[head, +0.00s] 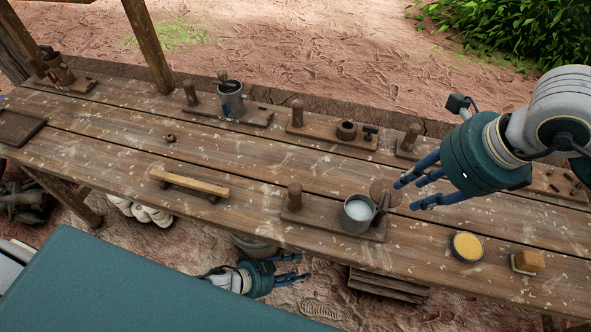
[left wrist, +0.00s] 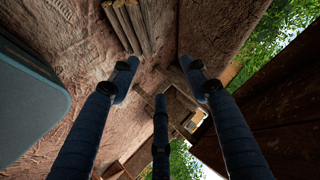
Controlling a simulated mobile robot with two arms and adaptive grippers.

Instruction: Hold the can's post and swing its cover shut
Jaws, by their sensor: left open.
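The metal can (head: 358,214) with white contents stands open on a wooden board near the table's front edge. A wooden post (head: 294,198) rises from the board's left end. A round brown cover (head: 386,193) shows behind and right of the can, off its mouth, beside a dark upright piece. My right gripper (head: 405,192) has its fingers spread just right of the cover; I cannot tell whether they touch it. My left gripper (head: 303,270) is low, in front of the table's edge, open and empty. Its spread fingers also show in the left wrist view (left wrist: 160,80).
A wooden bar (head: 188,183) lies left of the board. A yellow-filled round tin (head: 466,246) and a brush-like block (head: 528,261) are at the right. Several other boards with posts line the back edge. Stacked planks (head: 388,285) lie below the table.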

